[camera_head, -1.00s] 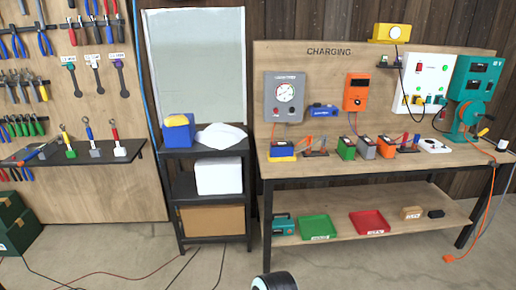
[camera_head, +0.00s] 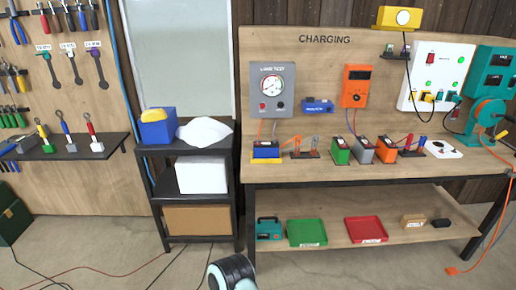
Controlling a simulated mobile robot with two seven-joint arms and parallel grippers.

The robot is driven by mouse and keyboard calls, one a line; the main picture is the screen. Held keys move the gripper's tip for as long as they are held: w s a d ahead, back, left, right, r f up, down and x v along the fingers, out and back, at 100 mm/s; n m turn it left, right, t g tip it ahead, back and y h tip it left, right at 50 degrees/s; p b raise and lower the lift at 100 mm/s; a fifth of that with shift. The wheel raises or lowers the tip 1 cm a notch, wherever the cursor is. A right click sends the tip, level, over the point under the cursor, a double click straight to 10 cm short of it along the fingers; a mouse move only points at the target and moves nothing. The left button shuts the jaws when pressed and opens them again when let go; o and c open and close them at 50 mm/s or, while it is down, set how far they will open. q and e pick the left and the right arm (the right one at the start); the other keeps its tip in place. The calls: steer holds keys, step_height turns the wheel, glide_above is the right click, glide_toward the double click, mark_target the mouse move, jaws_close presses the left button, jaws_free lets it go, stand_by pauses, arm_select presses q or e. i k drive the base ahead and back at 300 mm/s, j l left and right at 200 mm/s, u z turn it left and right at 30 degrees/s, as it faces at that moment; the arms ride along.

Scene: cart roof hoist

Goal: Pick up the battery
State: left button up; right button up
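Several small box-shaped units that look like batteries stand in a row on the charging bench top. A blue one with a yellow base (camera_head: 266,150) is at the left end. A green one (camera_head: 340,151), a grey one (camera_head: 361,150) and an orange one (camera_head: 386,149) stand close together further right. I cannot tell which one the task means. A dark rounded part with a pale end, likely my own arm, shows at the bottom edge. No fingers of either gripper are visible.
The bench top (camera_head: 300,170) has a clear front strip. Its lower shelf holds a green tray (camera_head: 306,233), a red tray (camera_head: 366,230) and a teal box (camera_head: 269,230). A black shelf rack (camera_head: 155,185) stands left of the bench. Cables lie on the floor.

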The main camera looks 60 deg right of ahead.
mark_target(270, 149)
steer(key=k+l+u, duration=0.1)
steer(key=l, duration=0.35)
steer(key=k+l, duration=0.1)
steer(key=l, duration=0.35)
steer(key=k+l+u, duration=0.15)
steer(key=l, duration=0.25)
steer(key=l+u, duration=0.1)
steer(key=l, duration=0.35)
steer(key=k+l, duration=0.2)
steer(key=l, duration=0.2)
steer(key=u, duration=0.05)
